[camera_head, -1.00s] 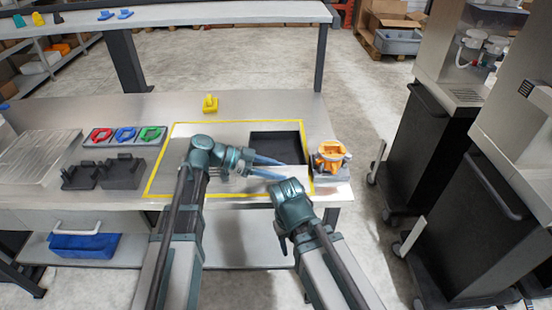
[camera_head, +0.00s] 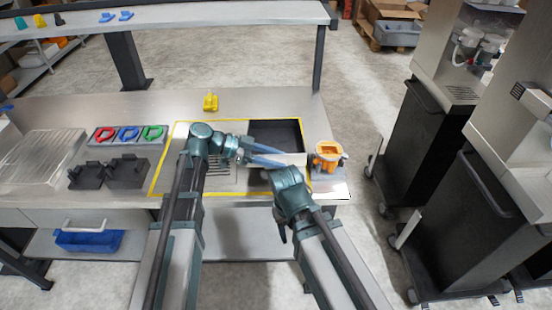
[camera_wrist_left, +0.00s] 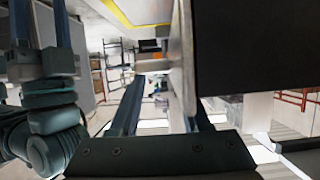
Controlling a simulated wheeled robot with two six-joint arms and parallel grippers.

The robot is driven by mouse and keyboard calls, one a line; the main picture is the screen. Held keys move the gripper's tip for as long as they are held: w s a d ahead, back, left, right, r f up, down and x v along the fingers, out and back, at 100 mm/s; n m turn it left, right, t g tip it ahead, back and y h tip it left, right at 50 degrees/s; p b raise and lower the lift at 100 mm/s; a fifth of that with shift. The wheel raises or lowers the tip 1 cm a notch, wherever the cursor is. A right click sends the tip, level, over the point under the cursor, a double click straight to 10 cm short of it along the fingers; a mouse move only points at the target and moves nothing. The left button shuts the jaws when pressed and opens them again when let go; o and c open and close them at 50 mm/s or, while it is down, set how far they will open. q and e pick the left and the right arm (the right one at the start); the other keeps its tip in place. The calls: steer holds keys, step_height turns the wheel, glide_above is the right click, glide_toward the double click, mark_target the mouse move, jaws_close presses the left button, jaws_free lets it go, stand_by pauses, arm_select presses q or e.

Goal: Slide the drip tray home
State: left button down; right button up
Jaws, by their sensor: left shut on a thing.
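The drip tray, which I take to be the black-floored box (camera_head: 275,133) with a pale steel front, lies at the right back inside the yellow outline on the bench. My left gripper (camera_head: 278,163) reaches in from the left and is shut at the tray's steel front. In the left wrist view its fingers (camera_wrist_left: 165,80) are on either side of a steel plate (camera_wrist_left: 181,60), with a black face to the right. The right wrist is close in front of the tray. The right gripper (camera_wrist_left: 41,22) shows at the left wrist view's edge, fingers apart and empty.
A slotted panel (camera_head: 217,172) lies left of the tray. An orange part (camera_head: 328,151) stands close to its right. A yellow piece (camera_head: 210,102) sits behind the outline. Black blocks (camera_head: 126,171) and red, blue and green rings stand left. The bench behind is mostly clear.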

arm_select(q)
step_height(320, 180, up, 5)
steer(key=p, duration=0.4)
steer(key=shift+r, duration=0.2)
arm_select(e)
step_height(320, 180, up, 5)
steer(key=shift+r, duration=0.15)
arm_select(q)
steer(key=shift+a, duration=0.6)
steer(key=shift+d, duration=0.1)
arm_select(e)
steer(key=shift+a, duration=0.35)
